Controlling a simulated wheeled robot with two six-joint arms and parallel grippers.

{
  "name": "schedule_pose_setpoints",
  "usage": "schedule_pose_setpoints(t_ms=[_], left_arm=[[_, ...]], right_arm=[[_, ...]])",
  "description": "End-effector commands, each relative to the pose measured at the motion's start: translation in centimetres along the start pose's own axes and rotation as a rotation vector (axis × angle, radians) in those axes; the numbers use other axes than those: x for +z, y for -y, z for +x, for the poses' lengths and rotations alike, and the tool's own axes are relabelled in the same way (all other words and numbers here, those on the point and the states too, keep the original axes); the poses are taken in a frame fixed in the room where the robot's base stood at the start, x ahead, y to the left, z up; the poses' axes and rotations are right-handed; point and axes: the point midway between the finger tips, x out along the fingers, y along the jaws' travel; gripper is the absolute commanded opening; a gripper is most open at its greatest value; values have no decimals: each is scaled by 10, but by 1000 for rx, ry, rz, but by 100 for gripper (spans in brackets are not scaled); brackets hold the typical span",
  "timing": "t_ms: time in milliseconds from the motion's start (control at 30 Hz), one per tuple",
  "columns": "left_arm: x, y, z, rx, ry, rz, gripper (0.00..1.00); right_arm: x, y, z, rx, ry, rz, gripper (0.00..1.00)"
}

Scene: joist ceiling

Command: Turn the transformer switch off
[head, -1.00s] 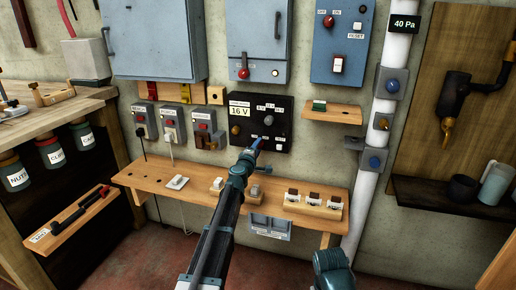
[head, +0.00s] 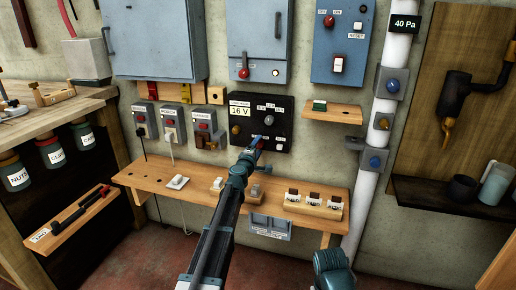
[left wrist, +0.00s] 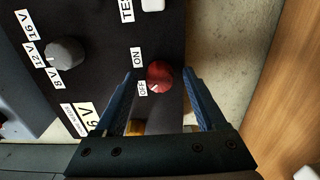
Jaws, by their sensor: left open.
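The knob's white mark points toward the OFF label. My left gripper (left wrist: 162,78) is open, its blue fingers on either side of the red knob; whether they touch it I cannot tell. In the head view my left gripper (head: 256,143) is at the transformer's lower front and partly hides the switch.
A grey voltage dial (left wrist: 66,53) is on the same panel. A narrow wooden shelf (head: 150,178) with small blocks runs below the transformer. Grey socket boxes (head: 172,120) are to its left. A small shelf (head: 330,112) and a white pipe (head: 380,150) are to its right.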

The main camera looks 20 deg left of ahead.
Motion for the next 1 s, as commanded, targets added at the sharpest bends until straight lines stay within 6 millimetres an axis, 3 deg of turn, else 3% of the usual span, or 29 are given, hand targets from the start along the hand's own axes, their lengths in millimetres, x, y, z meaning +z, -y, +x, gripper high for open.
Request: schedule_pose_setpoints(t_ms=[167, 367, 800, 1000], left_arm=[[0, 0, -3, 0, 1, 1, 73], [0, 0, -22, 0, 0, 1, 73], [1, 0, -112, 0, 0, 0, 73], [0, 0, -137, 0, -1, 0, 73]], right_arm=[[0, 0, 0, 0, 0, 0, 50], [0, 0, 0, 0, 0, 0, 50], [0, 0, 0, 0, 0, 0, 50], [0, 0, 0, 0, 0, 0, 50]])
